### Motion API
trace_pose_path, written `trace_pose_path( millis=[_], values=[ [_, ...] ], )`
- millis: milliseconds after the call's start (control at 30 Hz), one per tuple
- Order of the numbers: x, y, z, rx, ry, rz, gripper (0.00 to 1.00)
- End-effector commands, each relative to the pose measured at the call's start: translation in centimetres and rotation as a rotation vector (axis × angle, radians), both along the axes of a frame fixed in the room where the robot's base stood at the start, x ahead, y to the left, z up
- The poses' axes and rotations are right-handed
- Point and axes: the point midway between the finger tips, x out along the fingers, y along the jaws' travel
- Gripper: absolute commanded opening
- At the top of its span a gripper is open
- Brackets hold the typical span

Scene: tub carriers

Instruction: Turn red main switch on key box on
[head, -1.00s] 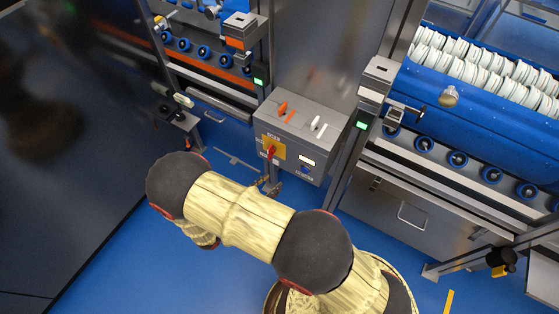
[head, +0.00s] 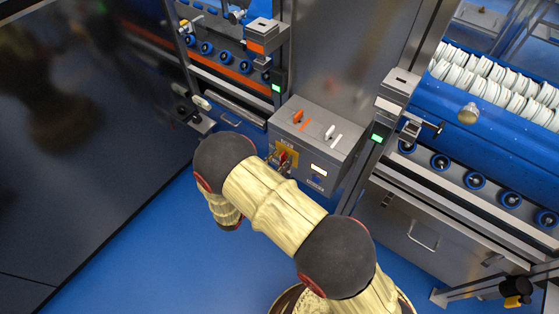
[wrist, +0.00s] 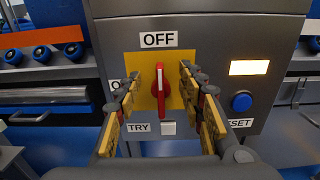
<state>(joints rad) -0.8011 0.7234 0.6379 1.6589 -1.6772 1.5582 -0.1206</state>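The red main switch (wrist: 160,88) is on a yellow plate (wrist: 143,64) on the front of the grey key box (wrist: 220,30). Its handle stands upright, pointing to the OFF label above. A partly hidden label beginning with O is at the left, and TRY is below left. My gripper (wrist: 162,100) is open, one yellow-padded finger on each side of the handle. Gaps show on both sides, so I see no clear contact. In the head view, my gripper (head: 283,164) is at the yellow plate and mostly covers the switch.
The key box's sloped top has orange (head: 298,116) and white (head: 330,132) handles. The front has a lit pale panel (wrist: 249,67) and a blue RESET button (wrist: 241,102). Steel-framed machines with blue rollers stand on both sides. Blue floor (head: 130,260) is open at the lower left.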

Motion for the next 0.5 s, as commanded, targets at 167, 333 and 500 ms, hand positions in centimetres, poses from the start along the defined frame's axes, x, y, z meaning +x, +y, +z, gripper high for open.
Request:
trace_pose_path(
  millis=[167, 333, 500],
  values=[
    [0.16, -0.12, 0.03, 0.0, 0.0, 0.0, 0.39],
    [0.15, -0.12, 0.03, 0.0, 0.0, 0.0, 0.36],
    [0.14, -0.11, 0.02, 0.0, 0.0, 0.0, 0.26]
  ],
)
